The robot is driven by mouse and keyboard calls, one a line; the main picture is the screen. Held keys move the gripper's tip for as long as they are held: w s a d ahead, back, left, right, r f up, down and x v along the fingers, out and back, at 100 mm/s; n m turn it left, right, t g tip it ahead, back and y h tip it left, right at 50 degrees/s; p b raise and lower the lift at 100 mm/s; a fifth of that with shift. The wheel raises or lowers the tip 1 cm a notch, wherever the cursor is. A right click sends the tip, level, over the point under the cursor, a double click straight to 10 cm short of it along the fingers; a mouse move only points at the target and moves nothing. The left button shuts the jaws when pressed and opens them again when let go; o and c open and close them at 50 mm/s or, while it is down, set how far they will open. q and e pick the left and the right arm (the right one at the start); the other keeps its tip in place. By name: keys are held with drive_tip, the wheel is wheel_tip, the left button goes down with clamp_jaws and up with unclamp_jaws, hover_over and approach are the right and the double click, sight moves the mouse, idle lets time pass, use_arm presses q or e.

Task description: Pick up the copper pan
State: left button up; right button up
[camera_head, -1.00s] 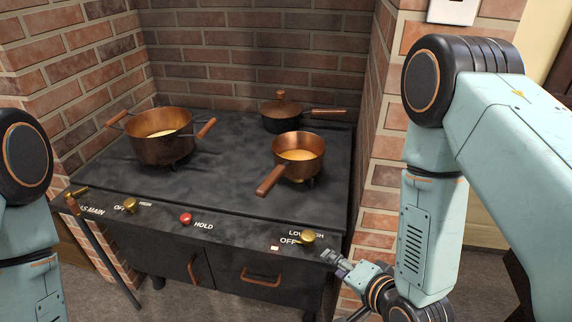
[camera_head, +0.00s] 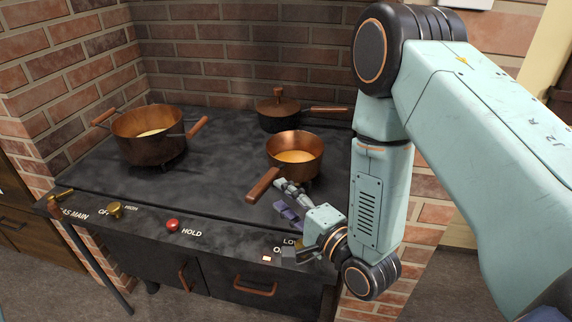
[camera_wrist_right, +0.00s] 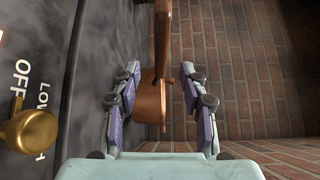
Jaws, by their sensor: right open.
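The copper pan (camera_head: 294,152) sits on the right front of the black stove, with pale yellow contents. Its wooden handle (camera_head: 262,186) points toward the stove's front. My right gripper (camera_head: 284,197) is open and empty, just right of the handle in the head view. In the right wrist view the wooden handle (camera_wrist_right: 149,100) appears between the two spread fingers of my right gripper (camera_wrist_right: 160,98). I cannot tell whether either finger touches it. My left gripper is not in view.
A two-handled copper pot (camera_head: 146,145) stands at the stove's left. A lidded dark pot (camera_head: 279,115) stands behind the pan. Brick walls (camera_head: 250,60) close off the back and sides. Knobs and a red HOLD button (camera_head: 173,225) line the front panel. The stove's middle (camera_head: 215,165) is clear.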

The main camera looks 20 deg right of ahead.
sight(270, 186)
drive_tip(key=shift+w+a+r, duration=0.1)
drive_tip(key=shift+w+a, duration=0.1)
drive_tip(key=shift+w, duration=0.1)
drive_tip(key=b+x, duration=0.1)
drive_tip(key=x, duration=0.4)
drive_tip(key=shift+w, duration=0.2)
drive_tip(key=shift+w+a, duration=0.15)
drive_tip(key=shift+w, duration=0.25)
drive_tip(key=shift+w+a, duration=0.1)
drive_tip(key=shift+w, duration=0.05)
drive_tip(key=c, duration=0.4)
clamp_jaws()
